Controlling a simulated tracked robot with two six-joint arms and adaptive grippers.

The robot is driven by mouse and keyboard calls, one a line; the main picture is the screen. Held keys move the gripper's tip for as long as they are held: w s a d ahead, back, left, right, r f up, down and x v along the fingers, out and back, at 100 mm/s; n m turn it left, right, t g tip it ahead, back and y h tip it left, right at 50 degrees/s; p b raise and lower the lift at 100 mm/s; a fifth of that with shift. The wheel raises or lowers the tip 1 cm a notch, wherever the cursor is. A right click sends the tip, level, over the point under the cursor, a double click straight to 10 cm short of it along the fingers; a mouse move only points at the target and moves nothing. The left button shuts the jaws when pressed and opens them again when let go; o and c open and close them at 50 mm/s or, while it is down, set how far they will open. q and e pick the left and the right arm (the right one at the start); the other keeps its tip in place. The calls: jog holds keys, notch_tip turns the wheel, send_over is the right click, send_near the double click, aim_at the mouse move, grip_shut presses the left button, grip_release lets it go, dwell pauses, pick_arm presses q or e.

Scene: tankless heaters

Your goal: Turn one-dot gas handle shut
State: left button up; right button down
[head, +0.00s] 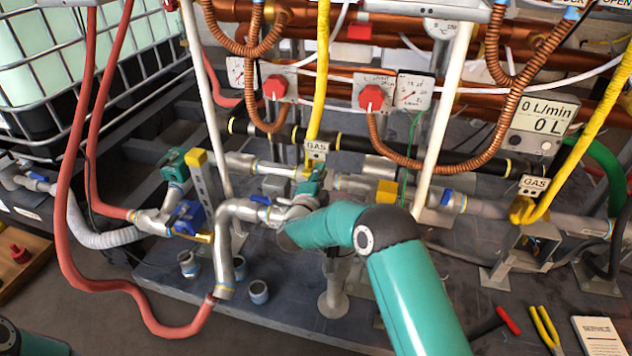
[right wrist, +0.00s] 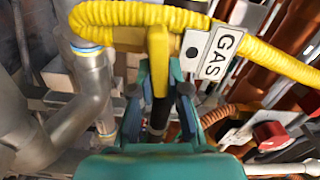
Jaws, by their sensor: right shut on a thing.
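A yellow gas handle (right wrist: 158,62) stands between the fingers of my right gripper (right wrist: 160,95) in the right wrist view. The fingers are shut on it. A yellow corrugated hose (right wrist: 120,14) curves behind it, and a white GAS tag (right wrist: 220,52) with one black dot hangs beside it. In the head view my right gripper (head: 312,182) is just below this GAS tag (head: 316,150), at the foot of the yellow hose (head: 322,70). There the handle is mostly hidden by the gripper. My left gripper is out of view.
Another GAS tag (head: 533,185) hangs by a second yellow hose (head: 585,130) at the right. Grey pipes with blue valve handles (head: 186,217) flank my right arm. Red knobs (head: 276,87) sit above. Pliers (head: 545,328) lie on the floor plate.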

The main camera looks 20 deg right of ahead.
jog(key=shift+a+f+m+b, duration=0.3)
jog(key=shift+m+b, duration=0.4)
jog(key=shift+m, duration=0.2)
jog(key=c, duration=1.1)
grip_release()
jog(key=shift+w+d, duration=0.1)
jog(key=shift+c, duration=0.2)
jog(key=shift+d, duration=0.1)
jog(key=shift+r, duration=0.1)
jog(key=shift+r, duration=0.15)
notch_tip(320, 180, up, 10)
jog(key=shift+f, duration=0.2)
